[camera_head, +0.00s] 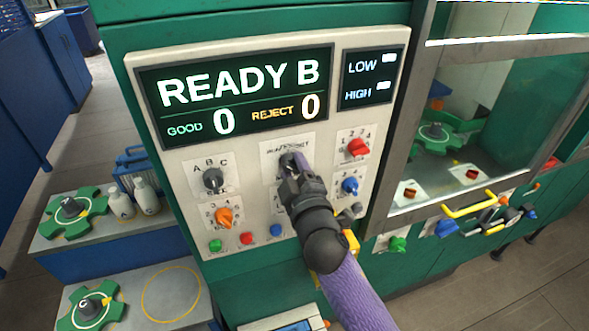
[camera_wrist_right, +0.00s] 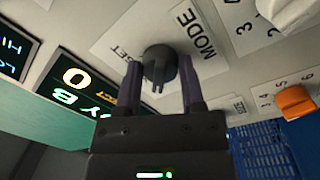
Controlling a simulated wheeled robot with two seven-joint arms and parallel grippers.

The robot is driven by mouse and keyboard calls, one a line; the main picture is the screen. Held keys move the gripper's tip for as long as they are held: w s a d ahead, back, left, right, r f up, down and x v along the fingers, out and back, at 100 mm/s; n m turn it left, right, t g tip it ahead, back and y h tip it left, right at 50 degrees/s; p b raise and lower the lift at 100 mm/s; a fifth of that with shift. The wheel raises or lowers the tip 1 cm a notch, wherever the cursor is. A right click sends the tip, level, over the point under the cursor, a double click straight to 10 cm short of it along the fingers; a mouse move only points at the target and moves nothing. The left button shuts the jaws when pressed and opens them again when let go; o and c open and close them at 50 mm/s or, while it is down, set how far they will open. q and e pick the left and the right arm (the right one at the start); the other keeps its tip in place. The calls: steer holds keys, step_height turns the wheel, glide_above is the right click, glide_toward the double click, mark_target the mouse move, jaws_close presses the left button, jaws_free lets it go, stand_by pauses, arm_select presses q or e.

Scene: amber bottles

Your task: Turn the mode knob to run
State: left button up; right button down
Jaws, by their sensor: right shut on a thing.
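The mode knob is a dark round knob on a white label plate in the middle of the panel. In the right wrist view the knob (camera_wrist_right: 158,62) sits between my right gripper's two fingers (camera_wrist_right: 161,86), with "MODE" printed to its right and "SET" to its left. In the head view my right gripper (camera_head: 290,168) reaches up from below to the plate (camera_head: 271,150) and covers most of the knob. It is shut on the knob. The small print above the knob is too blurred to read surely. My left gripper is not in view.
A display (camera_head: 238,95) reads READY B, GOOD 0, REJECT 0. Close around my gripper are a black A-B-C knob (camera_head: 212,179), an orange knob (camera_head: 226,217), a red knob (camera_head: 358,147) and a blue knob (camera_head: 349,186). A green button (camera_head: 215,245) and a red button (camera_head: 246,238) are below.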

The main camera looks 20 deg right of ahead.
steer(key=shift+c, duration=1)
jaws_free()
steer(key=s+b, duration=0.2)
steer(key=s, duration=0.8)
steer(key=shift+f, duration=0.25)
steer(key=shift+a, duration=0.1)
steer(key=s+f+m+g+b, duration=0.1)
steer(key=s+f+g+b, duration=0.35)
steer(key=f, duration=1.15)
steer(key=s+f+m+g+b, duration=0.15)
steer(key=f+b, duration=0.55)
steer(key=f, duration=1)
steer(key=s+f+m+g+b, duration=0.15)
steer(key=f+g+b, duration=0.35)
steer(key=f, duration=1.1)
steer(key=s+d+f+m+g+b, duration=0.2)
steer(key=s+f+b, duration=0.5)
steer(key=s+f, duration=0.6)
steer(key=s+d+f+m+g+b, duration=0.3)
steer(key=s+f+g+b, duration=0.2)
steer(key=s+f, duration=0.7)
steer(key=shift+s+f+b, duration=0.35)
steer(key=shift+s+b, duration=0.15)
steer(key=shift+b, duration=0.4)
